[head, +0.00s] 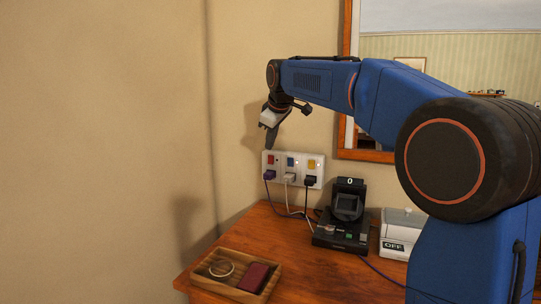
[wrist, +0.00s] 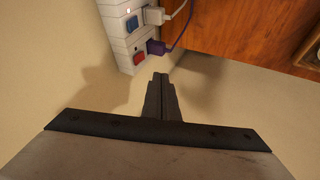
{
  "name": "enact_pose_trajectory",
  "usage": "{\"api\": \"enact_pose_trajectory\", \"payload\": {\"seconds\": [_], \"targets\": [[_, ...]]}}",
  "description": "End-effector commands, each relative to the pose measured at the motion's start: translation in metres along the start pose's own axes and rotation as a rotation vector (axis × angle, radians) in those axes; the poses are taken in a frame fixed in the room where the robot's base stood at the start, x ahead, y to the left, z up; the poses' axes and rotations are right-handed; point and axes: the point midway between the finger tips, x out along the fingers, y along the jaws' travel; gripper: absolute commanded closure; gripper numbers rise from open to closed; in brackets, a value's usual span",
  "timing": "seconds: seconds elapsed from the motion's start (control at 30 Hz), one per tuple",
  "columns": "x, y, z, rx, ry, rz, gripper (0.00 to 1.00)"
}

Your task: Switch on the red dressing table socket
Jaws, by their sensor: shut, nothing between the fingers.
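A white socket panel (head: 282,179) is on the wall above the dressing table. Its red switch (head: 270,160) is at the left, a blue switch (head: 290,162) in the middle and a yellow one (head: 312,164) at the right. A purple plug (head: 270,175) sits below the red switch. My gripper (head: 271,142) is shut and empty, just above the panel's left end. In the wrist view the closed fingertips (wrist: 160,76) point toward the panel, apart from the red switch (wrist: 139,57) and the purple plug (wrist: 155,47). I cannot tell which way the red switch is tilted.
White (head: 290,178) and black (head: 310,181) plugs with hanging cords fill the other outlets. A black device (head: 342,228) and a white box marked OFF (head: 395,246) stand on the wooden dressing table (head: 305,275). A wooden tray (head: 209,280) is at the front left. A mirror frame (head: 345,100) is to the right.

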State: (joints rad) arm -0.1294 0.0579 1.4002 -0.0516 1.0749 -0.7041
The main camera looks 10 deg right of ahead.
Motion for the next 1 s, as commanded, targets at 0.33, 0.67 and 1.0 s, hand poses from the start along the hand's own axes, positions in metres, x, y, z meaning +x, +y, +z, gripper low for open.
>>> {"api": "enact_pose_trajectory", "payload": {"seconds": [0.33,0.67,1.0], "targets": [[0.046,0.000,0.001,0.000,-0.003,-0.002,1.00],[0.103,0.000,0.001,0.000,-0.002,-0.002,1.00],[0.119,0.032,0.002,0.001,0.000,0.000,1.00]]}}
